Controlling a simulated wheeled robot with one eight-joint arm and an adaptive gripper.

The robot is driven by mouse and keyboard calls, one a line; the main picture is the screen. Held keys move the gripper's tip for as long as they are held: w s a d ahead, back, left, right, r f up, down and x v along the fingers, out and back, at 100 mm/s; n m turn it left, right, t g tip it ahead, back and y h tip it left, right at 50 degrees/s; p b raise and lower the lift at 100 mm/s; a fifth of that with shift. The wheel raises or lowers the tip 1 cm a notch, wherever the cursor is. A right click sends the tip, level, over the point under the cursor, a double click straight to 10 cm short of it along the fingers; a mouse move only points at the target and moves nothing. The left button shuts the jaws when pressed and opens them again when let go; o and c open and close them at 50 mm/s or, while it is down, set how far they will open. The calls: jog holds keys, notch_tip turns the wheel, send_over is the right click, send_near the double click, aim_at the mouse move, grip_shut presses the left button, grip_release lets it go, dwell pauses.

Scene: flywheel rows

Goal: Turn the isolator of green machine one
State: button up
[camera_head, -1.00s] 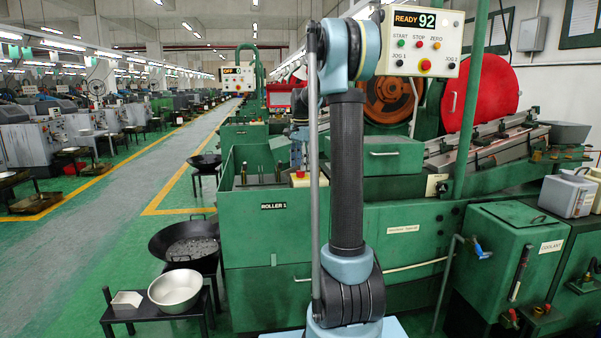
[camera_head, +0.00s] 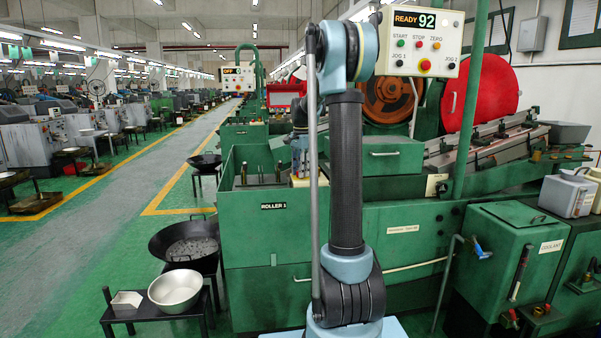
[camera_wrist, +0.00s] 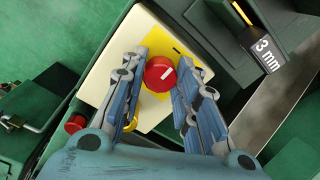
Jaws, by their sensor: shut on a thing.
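The isolator, a red round knob (camera_wrist: 158,76) with a short white mark tilted to the upper right, sits on a yellow plate (camera_wrist: 185,52) on a cream box (camera_wrist: 113,52) in the wrist view. My gripper (camera_wrist: 162,72) has one finger on each side of the knob and is shut on it. In the head view the green machine (camera_head: 250,240) carries a "ROLLER 1" plate (camera_head: 273,206). There my gripper is down at the small box on its top edge, partly hidden by my arm, and the knob is hidden.
A "3 mm" label (camera_wrist: 268,56) is at right. A hanging panel (camera_head: 418,40) reads "READY 92". A black pan (camera_head: 186,240) and a silver bowl (camera_head: 175,290) stand at left.

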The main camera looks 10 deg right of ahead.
jog(key=shift+n, duration=0.3)
jog(key=n, duration=0.3)
jog(key=shift+n, duration=0.4)
jog(key=n, duration=0.9)
jog(key=shift+w, duration=0.1)
jog(key=shift+n, duration=2.2)
jog(key=o, duration=1.1)
